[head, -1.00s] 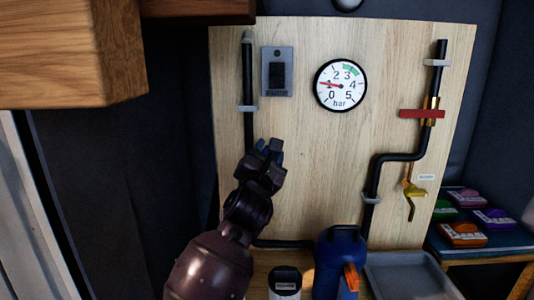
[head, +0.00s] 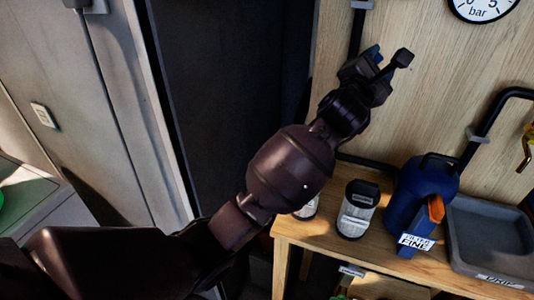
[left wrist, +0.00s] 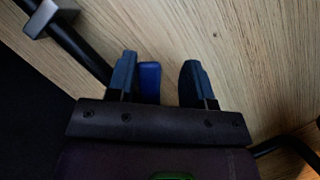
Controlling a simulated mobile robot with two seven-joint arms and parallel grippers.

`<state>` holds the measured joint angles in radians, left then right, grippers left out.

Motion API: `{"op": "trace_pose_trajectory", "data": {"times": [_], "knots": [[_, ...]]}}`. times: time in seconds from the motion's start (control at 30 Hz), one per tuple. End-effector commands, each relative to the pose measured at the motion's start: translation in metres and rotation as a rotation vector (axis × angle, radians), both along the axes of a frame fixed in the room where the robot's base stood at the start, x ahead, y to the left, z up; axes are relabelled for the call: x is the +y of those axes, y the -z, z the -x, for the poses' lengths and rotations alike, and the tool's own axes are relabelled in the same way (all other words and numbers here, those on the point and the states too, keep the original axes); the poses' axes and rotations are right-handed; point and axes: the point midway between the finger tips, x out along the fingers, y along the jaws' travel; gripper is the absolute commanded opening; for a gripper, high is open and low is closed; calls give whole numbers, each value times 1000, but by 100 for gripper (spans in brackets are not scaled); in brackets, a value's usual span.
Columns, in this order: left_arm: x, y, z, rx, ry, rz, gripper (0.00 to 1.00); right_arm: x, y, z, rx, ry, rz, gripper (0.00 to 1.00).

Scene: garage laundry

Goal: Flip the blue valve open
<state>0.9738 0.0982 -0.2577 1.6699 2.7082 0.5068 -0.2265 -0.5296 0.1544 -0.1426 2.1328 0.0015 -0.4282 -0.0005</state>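My left gripper (head: 387,56) is raised in front of the wooden board, beside the black vertical pipe on its left side. In the left wrist view the gripper (left wrist: 160,78) is open, with a wide gap between its two dark fingers. A blue handle (left wrist: 149,82), apparently the blue valve's, shows between the fingers. It sits close beside the left finger and well apart from the right one. I cannot tell whether it touches the left finger. The valve's body is hidden behind the gripper. My right gripper is not in view.
A workbench (head: 320,235) below holds a jar (head: 357,210), a blue container (head: 418,190) with an orange part, and a grey tray (head: 490,245). A gauge (head: 483,5) and a yellow valve (head: 526,145) are on the board. A dark panel (head: 230,90) stands left of it.

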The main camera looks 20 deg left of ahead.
Motion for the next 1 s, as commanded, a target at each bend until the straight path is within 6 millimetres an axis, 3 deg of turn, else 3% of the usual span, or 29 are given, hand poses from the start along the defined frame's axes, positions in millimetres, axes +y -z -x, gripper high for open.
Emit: {"op": "trace_pose_trajectory", "data": {"times": [0.23,0.9,1.0], "knots": [[-8,15,-1,6,2,-152,47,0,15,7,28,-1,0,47],[24,32,97,1,1,-151,47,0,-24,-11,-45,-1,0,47],[34,30,104,-23,-29,-168,47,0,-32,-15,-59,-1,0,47]]}}
